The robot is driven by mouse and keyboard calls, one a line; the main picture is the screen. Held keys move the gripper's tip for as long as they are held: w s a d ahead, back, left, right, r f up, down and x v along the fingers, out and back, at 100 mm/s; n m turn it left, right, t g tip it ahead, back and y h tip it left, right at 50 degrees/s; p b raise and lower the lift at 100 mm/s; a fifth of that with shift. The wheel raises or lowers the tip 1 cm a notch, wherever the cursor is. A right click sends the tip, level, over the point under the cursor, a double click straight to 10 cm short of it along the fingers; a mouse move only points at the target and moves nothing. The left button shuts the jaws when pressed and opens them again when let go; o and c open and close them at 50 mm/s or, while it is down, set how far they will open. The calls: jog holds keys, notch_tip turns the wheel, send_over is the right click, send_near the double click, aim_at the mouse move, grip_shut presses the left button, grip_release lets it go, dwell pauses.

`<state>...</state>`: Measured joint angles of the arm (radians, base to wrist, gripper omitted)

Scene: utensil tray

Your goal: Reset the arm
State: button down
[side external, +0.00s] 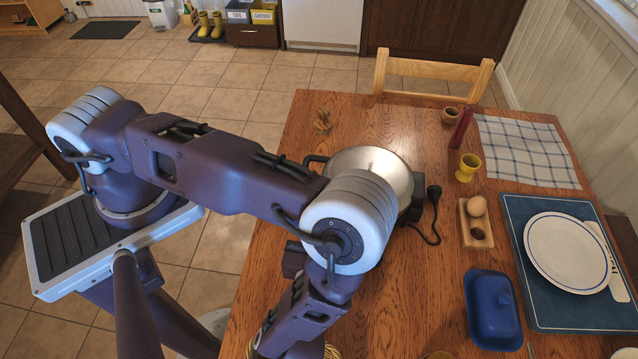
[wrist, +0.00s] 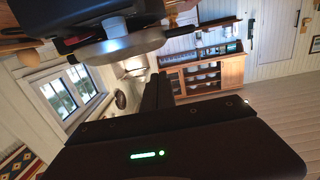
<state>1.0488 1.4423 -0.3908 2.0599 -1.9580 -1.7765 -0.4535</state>
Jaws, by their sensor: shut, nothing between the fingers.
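My arm crosses the side external view from its base at the left and bends down at the elbow over the table. Its far end runs toward the bottom edge, and its fingertips cannot be made out there. In the wrist view my gripper (wrist: 160,78) shows as dark fingers set together, shut and empty. The wrist view looks out across the room at a tilt, with a lit wooden cabinet (wrist: 207,75) and windows beyond.
The wooden table (side external: 445,260) holds a round metal-topped appliance (side external: 375,168) behind my elbow, a yellow egg cup (side external: 467,167), an egg (side external: 476,206) on a wooden holder, a blue butter dish (side external: 493,308) and a white plate (side external: 565,252) on a blue mat. A chair (side external: 432,70) stands behind.

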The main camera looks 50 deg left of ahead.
jog(key=w+d+h, duration=0.1)
jog(key=w+d+n+g, duration=0.1)
jog(key=w, duration=0.1)
jog(key=w+d+r+n+g+h, duration=0.1)
jog(key=w, duration=0.1)
jog(key=shift+w+h, duration=0.2)
jog(key=shift+h, duration=0.1)
jog(key=w+d+r+g+h, duration=0.1)
jog(key=w+d+r+h, duration=0.5)
jog(key=w+r+h, duration=0.15)
notch_tip(320, 180, up, 13)
jog(key=w+m+h, duration=0.1)
jog(key=m+h, duration=0.2)
jog(key=h, duration=0.1)
jog(key=s+a+r+m+g, duration=0.1)
jog(key=s+a+r+m, duration=0.3)
jog(key=s, duration=0.3)
jog(key=s+a+r+m+g, duration=0.1)
jog(key=s+a+r+m, duration=0.1)
jog(key=s+a+r, duration=0.4)
jog(key=s+a+f+m+g+y, duration=0.1)
jog(key=s+a+f, duration=0.3)
jog(key=s+a, duration=0.6)
jog(key=shift+s+f+m+g+y, duration=0.2)
jog(key=shift+s+m+g+y, duration=0.1)
jog(key=shift+s+g+y, duration=0.45)
